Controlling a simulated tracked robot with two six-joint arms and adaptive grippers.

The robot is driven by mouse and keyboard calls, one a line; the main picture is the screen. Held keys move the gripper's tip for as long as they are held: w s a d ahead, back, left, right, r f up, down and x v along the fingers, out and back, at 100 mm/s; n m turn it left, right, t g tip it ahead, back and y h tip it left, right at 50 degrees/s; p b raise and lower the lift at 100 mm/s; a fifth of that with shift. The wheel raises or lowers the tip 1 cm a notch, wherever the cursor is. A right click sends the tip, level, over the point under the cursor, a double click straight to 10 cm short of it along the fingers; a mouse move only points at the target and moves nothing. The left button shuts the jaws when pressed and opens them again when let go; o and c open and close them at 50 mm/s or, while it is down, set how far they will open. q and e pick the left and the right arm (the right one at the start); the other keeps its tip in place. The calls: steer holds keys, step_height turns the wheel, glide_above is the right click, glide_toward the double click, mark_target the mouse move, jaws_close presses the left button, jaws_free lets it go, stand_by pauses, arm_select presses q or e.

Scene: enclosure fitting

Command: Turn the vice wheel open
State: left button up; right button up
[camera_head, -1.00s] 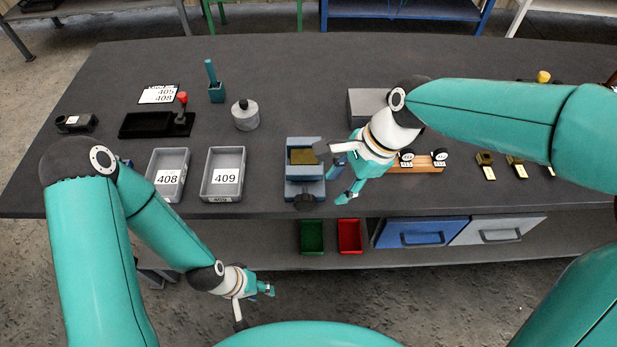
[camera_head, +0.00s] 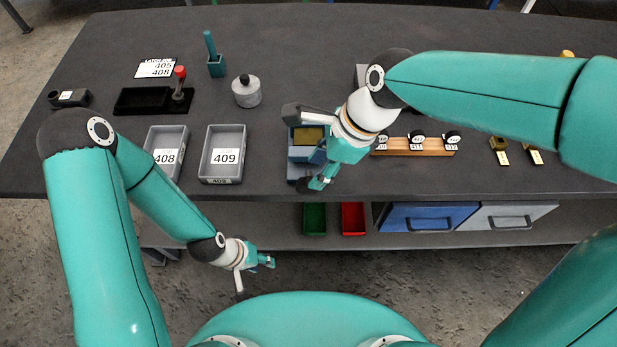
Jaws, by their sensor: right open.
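The blue vice (camera_head: 293,168) stands near the front edge of the bench, with a dull yellow block (camera_head: 308,136) between its jaws. The black vice wheel (camera_head: 303,185) is on its front side, mostly hidden behind the fingers of my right gripper. My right gripper (camera_head: 320,180) is open, with its teal fingers at the wheel. I cannot tell whether they touch the wheel. My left gripper (camera_head: 267,260) hangs low in front of the bench, away from the vice, and its opening is too small to judge.
Two grey trays marked 408 (camera_head: 163,172) and 409 (camera_head: 222,180) stand left of the vice. A wooden rack (camera_head: 430,148) with round black-and-white parts is to the right. Green (camera_head: 314,218) and red (camera_head: 352,218) bins sit below on the shelf.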

mark_target(309, 180)
steer(key=shift+x, duration=2.7)
jaws_close()
